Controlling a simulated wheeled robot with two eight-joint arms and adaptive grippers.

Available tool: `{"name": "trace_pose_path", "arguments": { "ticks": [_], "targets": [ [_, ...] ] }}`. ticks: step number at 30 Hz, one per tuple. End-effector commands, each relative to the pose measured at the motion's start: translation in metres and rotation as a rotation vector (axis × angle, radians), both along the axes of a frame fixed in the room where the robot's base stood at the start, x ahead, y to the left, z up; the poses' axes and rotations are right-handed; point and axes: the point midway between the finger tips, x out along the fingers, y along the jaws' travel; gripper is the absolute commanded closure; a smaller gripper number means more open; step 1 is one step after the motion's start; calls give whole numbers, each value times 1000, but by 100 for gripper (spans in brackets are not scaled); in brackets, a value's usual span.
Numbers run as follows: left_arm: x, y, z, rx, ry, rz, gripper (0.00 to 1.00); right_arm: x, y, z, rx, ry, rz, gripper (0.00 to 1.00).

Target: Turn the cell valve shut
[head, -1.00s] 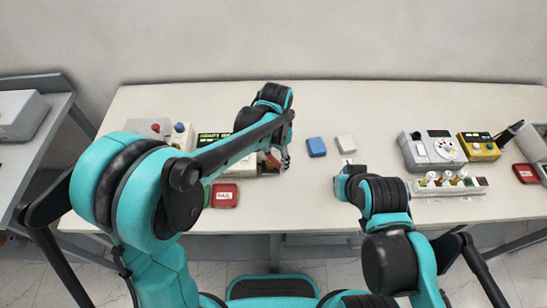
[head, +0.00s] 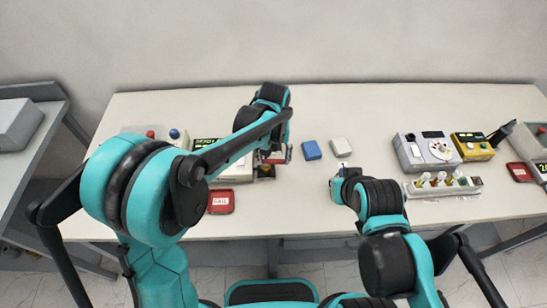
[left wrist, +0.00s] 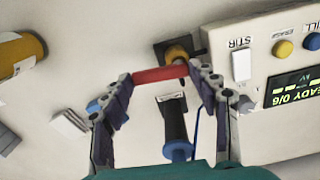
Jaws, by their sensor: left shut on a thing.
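The cell valve has a red bar handle (left wrist: 160,76) and a yellow-brown round body (left wrist: 177,53) on a dark square base. It sits beside a pale instrument box. My left gripper (left wrist: 158,88) is shut on the red handle, with one finger at each end of the bar. In the head view my left gripper (head: 277,155) is over the right end of the box and hides most of the valve; a bit of red shows there. My right gripper (head: 340,180) is low over the table, right of centre; its jaws are not clear.
The instrument box (left wrist: 275,75) has STIR and ERASE buttons and a display reading "READY 0/6". A dark handle with a blue end (left wrist: 175,130) shows between my fingers. A blue block (head: 312,150) and white block (head: 341,147) lie to the right. A red-framed display (head: 221,201) is in front.

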Motion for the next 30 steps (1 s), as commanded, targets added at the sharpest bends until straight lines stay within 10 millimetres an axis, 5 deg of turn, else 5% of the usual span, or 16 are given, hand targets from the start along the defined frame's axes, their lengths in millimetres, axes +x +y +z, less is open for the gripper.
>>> {"name": "trace_pose_path", "arguments": {
  "ticks": [22, 23, 24, 30],
  "targets": [
    [2, 0, 0, 0, 0, 87, 69, 0, 0, 0, 0, 0, 0, 100],
    [2, 0, 0, 0, 0, 87, 35, 0, 0, 0, 0, 0, 0, 100],
    [2, 0, 0, 0, 0, 87, 24, 0, 0, 0, 0, 0, 0, 100],
    [2, 0, 0, 0, 0, 86, 19, 0, 0, 0, 0, 0, 0, 100]
  ]
}}
